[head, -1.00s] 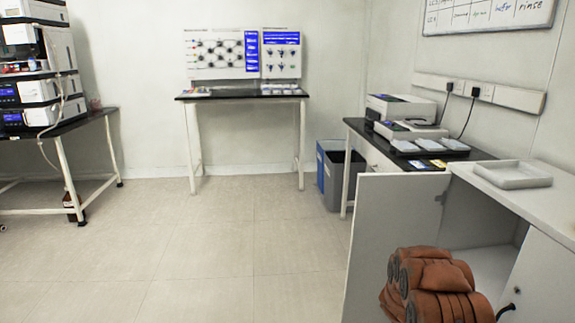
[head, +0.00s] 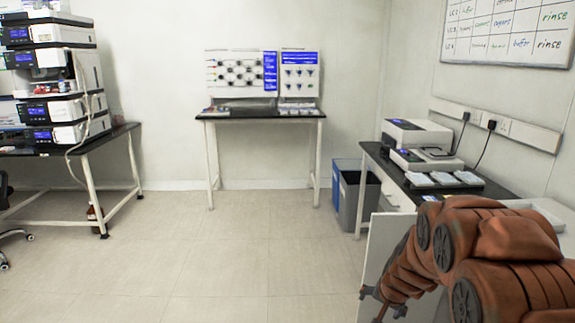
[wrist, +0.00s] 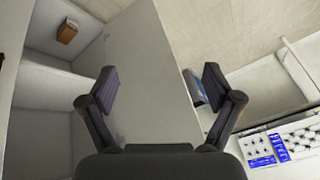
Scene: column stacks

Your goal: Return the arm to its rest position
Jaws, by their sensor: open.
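My gripper (wrist: 158,88) is open in the wrist view, its two dark fingers spread wide with nothing between them. Behind the fingers is the pale open cabinet door (wrist: 150,75). In the head view my orange-brown arm fills the lower right, bent in front of the cabinet door (head: 378,250). My gripper (head: 385,308) is low at the arm's far end, partly cut off and too small there to show its fingers clearly.
In the wrist view a small brown box (wrist: 67,31) sits inside the open cabinet (wrist: 45,85). A dark bench (head: 400,182) with instruments stands behind the door. Bins (head: 352,205) are beside it. The floor (head: 220,265) in the middle is clear.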

